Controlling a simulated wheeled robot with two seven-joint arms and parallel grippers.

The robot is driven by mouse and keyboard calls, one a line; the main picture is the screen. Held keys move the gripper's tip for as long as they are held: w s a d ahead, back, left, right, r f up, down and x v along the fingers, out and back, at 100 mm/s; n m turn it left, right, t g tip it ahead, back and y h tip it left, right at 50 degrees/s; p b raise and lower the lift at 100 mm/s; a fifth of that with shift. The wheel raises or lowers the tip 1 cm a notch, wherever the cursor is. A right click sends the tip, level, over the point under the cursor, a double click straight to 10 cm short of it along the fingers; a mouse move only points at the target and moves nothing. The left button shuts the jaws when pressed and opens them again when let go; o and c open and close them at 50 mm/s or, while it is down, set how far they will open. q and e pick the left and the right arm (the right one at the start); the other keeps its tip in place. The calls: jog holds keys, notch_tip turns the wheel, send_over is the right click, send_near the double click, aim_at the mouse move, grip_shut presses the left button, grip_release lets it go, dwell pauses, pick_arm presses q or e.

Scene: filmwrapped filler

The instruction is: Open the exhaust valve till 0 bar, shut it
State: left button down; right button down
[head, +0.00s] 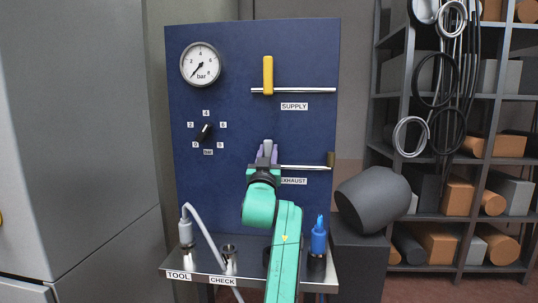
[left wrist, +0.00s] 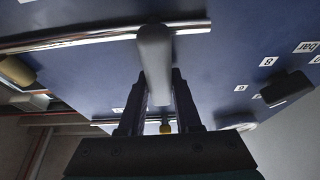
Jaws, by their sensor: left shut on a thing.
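The blue panel (head: 240,120) carries a round bar gauge (head: 201,64); its needle points down-left, near the low end of the scale. The exhaust valve's grey handle (head: 267,147) stands upright, across the exhaust pipe (head: 305,167). My left gripper (head: 266,156) is shut on this handle, partly hiding it and the EXHAUST label (head: 294,181). In the left wrist view the handle (left wrist: 155,62) crosses the pipe (left wrist: 80,38) and runs between the fingers (left wrist: 158,105). My right gripper is not in view.
Above is the supply valve's yellow handle (head: 268,75), upright across its pipe. A black regulator knob (head: 204,132) sits left. A metal shelf (head: 245,262) below holds a grey hose fitting (head: 186,232) and a blue fitting (head: 319,240). A dark rounded object (head: 374,199) stands right.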

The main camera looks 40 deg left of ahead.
pick_arm(q)
jog(key=shift+f, duration=0.15)
jog(key=c, duration=0.6)
grip_release()
jog(key=b+v, duration=0.4)
jog(key=v, duration=1)
jog(key=shift+s, duration=0.3)
jog(key=shift+d+f, duration=0.1)
jog(key=shift+d, duration=0.05)
